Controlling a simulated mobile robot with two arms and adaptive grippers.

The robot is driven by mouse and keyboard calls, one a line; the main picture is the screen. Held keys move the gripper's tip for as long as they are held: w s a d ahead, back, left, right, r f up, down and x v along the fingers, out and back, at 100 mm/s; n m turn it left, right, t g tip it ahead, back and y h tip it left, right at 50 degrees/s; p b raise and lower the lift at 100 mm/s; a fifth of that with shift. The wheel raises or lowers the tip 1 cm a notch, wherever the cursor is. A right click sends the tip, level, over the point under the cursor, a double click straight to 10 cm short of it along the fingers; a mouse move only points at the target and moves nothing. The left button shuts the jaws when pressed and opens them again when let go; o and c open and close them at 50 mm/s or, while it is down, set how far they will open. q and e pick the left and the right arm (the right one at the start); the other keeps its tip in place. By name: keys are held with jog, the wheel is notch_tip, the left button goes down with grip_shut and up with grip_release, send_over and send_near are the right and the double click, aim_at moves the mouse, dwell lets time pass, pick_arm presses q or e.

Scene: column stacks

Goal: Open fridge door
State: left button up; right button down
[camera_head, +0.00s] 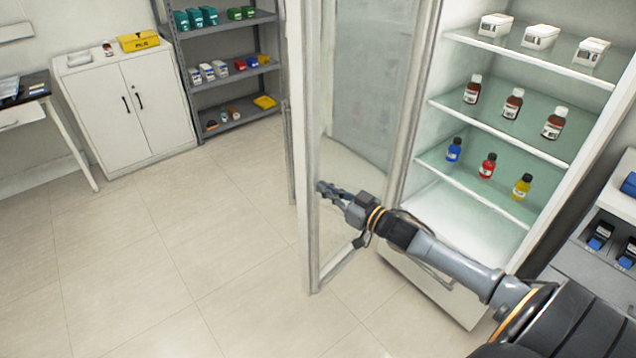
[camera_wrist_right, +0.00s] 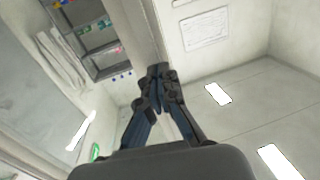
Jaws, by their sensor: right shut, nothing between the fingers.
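The fridge (camera_head: 437,277) stands at the right in the head view with its glass door (camera_head: 362,90) swung wide open toward the left. The shelves inside show plainly. My right arm reaches in from the lower right, across the front of the fridge. My right gripper (camera_head: 328,189) is at the inner side of the door, close to its free edge frame. It is shut with nothing in it. I cannot tell whether it touches the door. In the right wrist view the fingers (camera_wrist_right: 158,72) are together. My left gripper is not in view.
Inside the fridge are white boxes (camera_head: 540,37), brown bottles (camera_head: 512,103) and small coloured bottles (camera_head: 487,166) on shelves. A white cabinet (camera_head: 130,105) and a grey shelf rack (camera_head: 228,75) stand at the back left. The tiled floor (camera_head: 150,260) at left is clear.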

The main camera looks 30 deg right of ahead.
aim_at(309, 179)
jog(key=shift+x, duration=1.55)
